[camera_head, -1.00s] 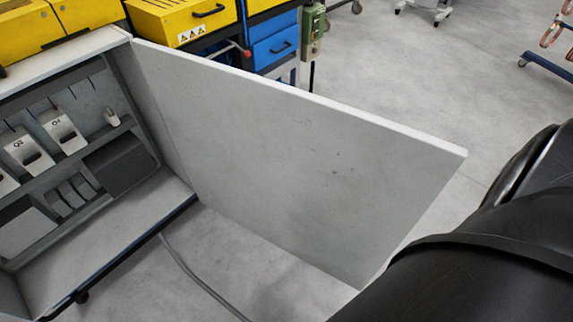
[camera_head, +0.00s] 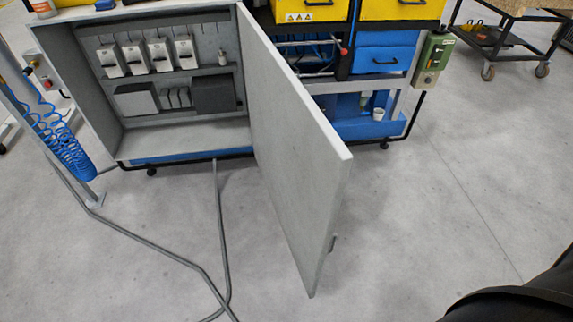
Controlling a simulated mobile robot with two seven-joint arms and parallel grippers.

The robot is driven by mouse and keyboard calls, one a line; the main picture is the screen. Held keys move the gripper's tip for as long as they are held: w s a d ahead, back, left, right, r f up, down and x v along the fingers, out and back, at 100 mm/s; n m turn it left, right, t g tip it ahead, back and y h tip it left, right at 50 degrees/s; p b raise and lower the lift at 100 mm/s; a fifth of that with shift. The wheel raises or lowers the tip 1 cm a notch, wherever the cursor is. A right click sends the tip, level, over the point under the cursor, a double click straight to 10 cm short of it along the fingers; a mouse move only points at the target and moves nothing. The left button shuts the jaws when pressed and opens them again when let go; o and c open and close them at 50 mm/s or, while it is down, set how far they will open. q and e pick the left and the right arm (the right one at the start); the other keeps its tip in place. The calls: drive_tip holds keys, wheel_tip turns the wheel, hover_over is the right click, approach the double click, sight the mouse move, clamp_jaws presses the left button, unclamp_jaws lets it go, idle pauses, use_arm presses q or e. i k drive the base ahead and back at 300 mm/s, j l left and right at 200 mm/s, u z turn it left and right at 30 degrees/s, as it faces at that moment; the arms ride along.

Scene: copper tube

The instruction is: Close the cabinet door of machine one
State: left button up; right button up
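The grey cabinet door (camera_head: 290,150) stands wide open, hinged at the right side of the cabinet and swung out toward me. The open cabinet (camera_head: 180,146) shows switches and dark boxes inside. A black part of my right arm is at the lower right corner, apart from the door. Neither of my grippers is in view.
Grey cables (camera_head: 150,245) run over the floor in front of the cabinet. A post with a coiled blue hose (camera_head: 62,140) stands at the left. A green control box (camera_head: 433,58) is right of the door. The floor (camera_head: 440,210) right of the door is clear.

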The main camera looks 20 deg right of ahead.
sight(304, 166)
drive_tip(key=i+l+u, duration=0.25)
drive_tip(key=l, duration=0.85)
drive_tip(key=l+u, duration=0.3)
drive_tip(key=l, duration=0.8)
drive_tip(key=k, duration=0.05)
